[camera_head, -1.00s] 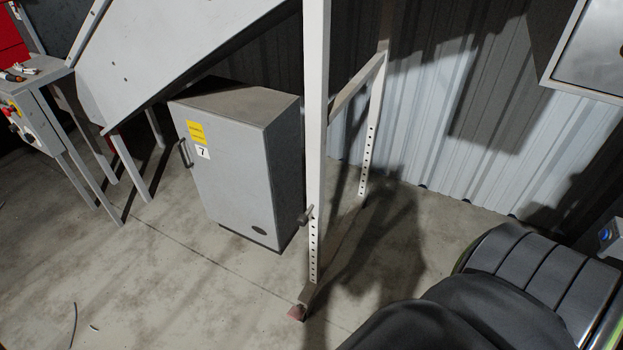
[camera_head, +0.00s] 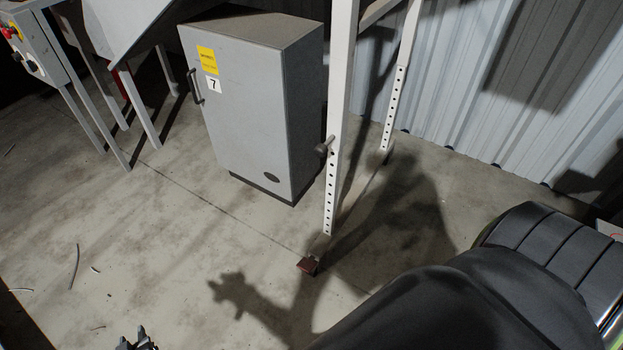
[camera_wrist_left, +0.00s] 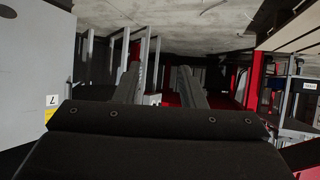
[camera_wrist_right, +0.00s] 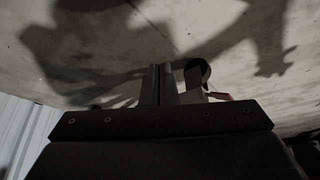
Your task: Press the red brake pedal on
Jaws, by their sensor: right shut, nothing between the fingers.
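The red brake pedal (camera_head: 308,266) sits low at the foot of the white perforated leg (camera_head: 340,120), near the floor. In the right wrist view a red piece (camera_wrist_right: 218,96) shows beside a dark round wheel-like part (camera_wrist_right: 197,74), just right of my right gripper (camera_wrist_right: 165,70). That gripper is shut and empty, its fingers together; I cannot tell whether it touches the pedal. In the head view the right gripper is not seen. My left gripper (camera_head: 137,340) shows at the bottom left edge; in the left wrist view its fingers (camera_wrist_left: 158,75) are apart with nothing between them.
A grey cabinet (camera_head: 250,100) with a yellow label stands behind the pedal to the left. A control box on legs (camera_head: 35,50) is at the far left. A corrugated wall (camera_head: 500,90) closes the back right. The floor (camera_head: 160,230) in front of the cabinet is clear apart from small scraps.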

